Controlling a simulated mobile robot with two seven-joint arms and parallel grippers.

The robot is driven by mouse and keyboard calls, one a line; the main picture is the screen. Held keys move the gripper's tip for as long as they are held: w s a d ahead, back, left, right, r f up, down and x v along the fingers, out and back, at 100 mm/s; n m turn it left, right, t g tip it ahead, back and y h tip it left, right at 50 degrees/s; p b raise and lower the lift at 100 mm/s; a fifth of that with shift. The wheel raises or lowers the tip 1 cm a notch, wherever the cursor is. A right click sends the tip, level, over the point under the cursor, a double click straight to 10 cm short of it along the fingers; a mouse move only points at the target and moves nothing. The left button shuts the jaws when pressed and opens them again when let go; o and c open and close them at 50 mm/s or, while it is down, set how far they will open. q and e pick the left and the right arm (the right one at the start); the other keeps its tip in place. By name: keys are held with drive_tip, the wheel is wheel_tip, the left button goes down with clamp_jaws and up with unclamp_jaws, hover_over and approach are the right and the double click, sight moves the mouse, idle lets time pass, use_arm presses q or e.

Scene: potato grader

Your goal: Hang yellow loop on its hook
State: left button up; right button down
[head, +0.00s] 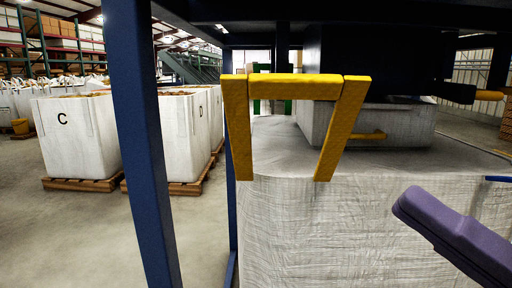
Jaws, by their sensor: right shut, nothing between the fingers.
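The yellow loop (282,88) stands up from the near left part of a white bulk bag (330,225). Its two straps run down to the bag's top edge, and its top bar is level. A short yellow bar (371,136) shows just right of the loop's right strap. A dark arm with a yellow tip (489,95) sticks out at the upper right. I cannot tell which of these is the loop's hook. My right gripper (412,204), purple, comes in from the lower right. It is shut and empty, right of the loop and apart from it. My left gripper is not in view.
A dark blue post (146,140) stands left of the loop. A dark frame and a grey spout (400,122) hang over the bag. Filled white bags (75,140) on pallets stand at the far left. The floor between is clear.

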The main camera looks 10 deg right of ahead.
drive_tip(key=p, duration=0.1)
approach(284, 85)
drive_tip(key=w+a, duration=0.1)
drive_tip(key=a, duration=0.3)
drive_tip(key=shift+w+d+r, duration=0.25)
drive_tip(key=shift+w+r, duration=0.3)
drive_tip(key=shift+w, duration=0.3)
drive_tip(key=shift+w+d+r, duration=0.25)
drive_tip(key=shift+w+r, duration=0.3)
drive_tip(key=shift+w, duration=0.3)
